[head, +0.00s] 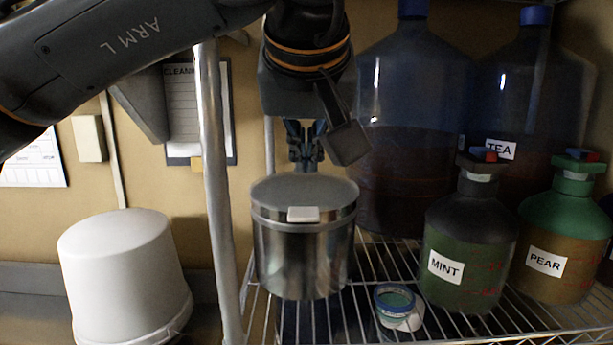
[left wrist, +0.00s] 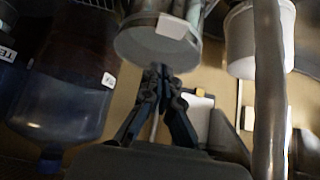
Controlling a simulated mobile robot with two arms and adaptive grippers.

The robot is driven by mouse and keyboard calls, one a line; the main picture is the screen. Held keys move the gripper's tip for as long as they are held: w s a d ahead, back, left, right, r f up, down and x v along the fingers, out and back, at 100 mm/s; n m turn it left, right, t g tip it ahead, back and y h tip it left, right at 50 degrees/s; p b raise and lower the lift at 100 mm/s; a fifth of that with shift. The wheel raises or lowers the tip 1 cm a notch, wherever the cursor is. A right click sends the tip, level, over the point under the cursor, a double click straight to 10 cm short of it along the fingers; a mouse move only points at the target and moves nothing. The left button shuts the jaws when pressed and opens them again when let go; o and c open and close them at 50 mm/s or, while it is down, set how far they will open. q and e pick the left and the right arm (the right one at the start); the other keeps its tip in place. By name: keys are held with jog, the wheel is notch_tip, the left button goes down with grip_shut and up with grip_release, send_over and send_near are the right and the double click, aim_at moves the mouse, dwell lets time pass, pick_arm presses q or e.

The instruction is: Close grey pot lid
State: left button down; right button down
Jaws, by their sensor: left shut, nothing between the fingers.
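The grey metal pot (head: 303,255) stands upright on the wire shelf. Its grey lid (head: 305,190) lies level across the top, with no gap that I can see, and a white tab (head: 303,214) is at its front. My left gripper (head: 308,165) points down above and behind the lid's far edge, its fingers together and empty. In the left wrist view the lid (left wrist: 150,46) is just beyond the shut fingertips (left wrist: 162,70). I cannot tell whether they touch it. My right gripper is in neither view.
A shelf post (head: 217,200) stands left of the pot, with a white bucket (head: 120,270) beyond it. The MINT bottle (head: 465,240), PEAR bottle (head: 562,240) and large jugs (head: 405,160) crowd the right. A small blue-rimmed jar (head: 395,300) sits at front right.

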aim_at(307, 214)
pick_arm(q)
jog(key=f, duration=0.3)
jog(key=shift+s+f+p, duration=0.3)
jog(key=shift+s+f, duration=0.05)
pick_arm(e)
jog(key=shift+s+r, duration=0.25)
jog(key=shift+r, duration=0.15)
